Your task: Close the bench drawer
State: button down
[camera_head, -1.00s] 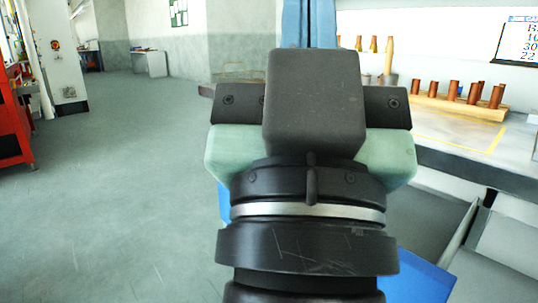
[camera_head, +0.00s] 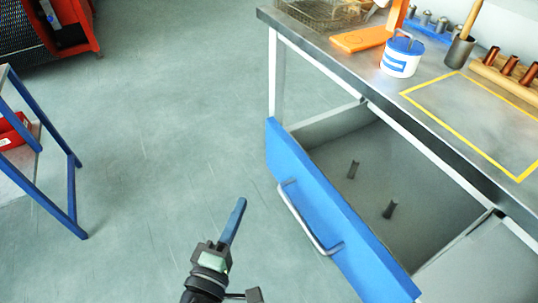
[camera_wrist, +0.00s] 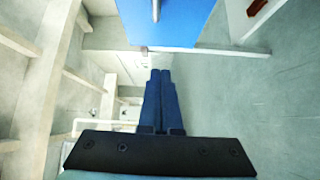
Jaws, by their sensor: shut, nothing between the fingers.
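The bench drawer (camera_head: 330,208) stands open under the workbench (camera_head: 345,68). It has a blue front with a silver bar handle (camera_head: 305,222), and two small dark pieces (camera_head: 390,209) lie inside on its grey floor. My gripper (camera_head: 240,203) is shut and empty, to the left of the blue front and apart from the handle in the head view. In the wrist view my gripper's blue fingers (camera_wrist: 161,75) lie side by side, pointing toward the blue drawer front (camera_wrist: 190,22). The handle (camera_wrist: 155,10) shows at the top there.
On the bench top are a white tub (camera_head: 402,56), an orange piece (camera_head: 360,39), a wire basket (camera_head: 318,12) and a wooden rack with copper pieces (camera_head: 508,75). A blue-framed stand (camera_head: 72,190) is at the left. The floor between the stand and the drawer is clear.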

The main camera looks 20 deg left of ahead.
jog(key=shift+n, duration=0.3)
jog(key=w, duration=0.8)
jog(key=w+p, duration=0.1)
jog(key=w, duration=0.2)
jog(key=shift+w+d+f, duration=0.2)
jog(key=shift+w+f, duration=0.05)
jog(key=shift+w, duration=0.15)
jog(key=shift+w+d, duration=0.25)
jog(key=shift+w, duration=0.05)
